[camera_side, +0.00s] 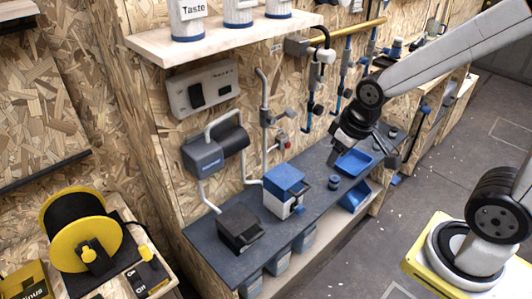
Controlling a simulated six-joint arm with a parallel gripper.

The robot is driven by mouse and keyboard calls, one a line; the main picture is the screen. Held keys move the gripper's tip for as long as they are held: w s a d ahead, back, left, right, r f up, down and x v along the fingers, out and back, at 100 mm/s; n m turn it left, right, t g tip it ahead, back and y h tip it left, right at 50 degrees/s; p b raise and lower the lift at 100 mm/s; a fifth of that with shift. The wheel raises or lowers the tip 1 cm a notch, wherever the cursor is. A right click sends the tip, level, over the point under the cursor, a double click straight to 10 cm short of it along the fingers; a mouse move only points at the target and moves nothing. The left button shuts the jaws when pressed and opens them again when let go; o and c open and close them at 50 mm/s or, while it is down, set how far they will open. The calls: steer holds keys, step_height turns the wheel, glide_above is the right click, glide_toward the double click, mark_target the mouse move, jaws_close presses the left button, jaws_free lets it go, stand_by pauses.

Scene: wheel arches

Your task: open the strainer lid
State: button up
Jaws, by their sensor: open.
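No part is labelled as the strainer at this size. A white box with a blue lid (285,183) stands upright on the dark grey bench top (318,187); its lid looks shut. A dark box with a sloped top (239,226) stands to its left, also looking shut. I cannot tell for certain which one is the strainer. My gripper (345,148) is open, above the bench's right part, near a blue tray (354,162). It is well to the right of the blue-lidded box and apart from it. The fingertips are hard to make out.
A grey wall unit with pipes (203,155) hangs behind the bench. A shelf (225,42) with labelled containers is above. A yellow reel (85,230) stands at left.

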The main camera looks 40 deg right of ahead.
steer(key=w+a+f+n+t+y, duration=0.1)
steer(key=w+n+t+y, duration=0.3)
steer(key=n, duration=0.5)
steer(key=w+a+n+t+y, duration=0.2)
steer(key=w+n+t, duration=0.2)
steer(key=w+n, duration=0.4)
steer(key=s+a+r+n+y, duration=0.1)
steer(key=s+a+n+y, duration=0.3)
steer(key=n+y, duration=0.3)
steer(key=h, duration=0.1)
glide_toward(257, 236)
steer(key=w+a+f, duration=0.1)
steer(key=a, duration=0.1)
steer(key=shift+w+d+n, duration=0.1)
steer(key=shift+w+n, duration=0.1)
steer(key=shift+n, duration=0.1)
steer(key=shift+x, duration=3.9)
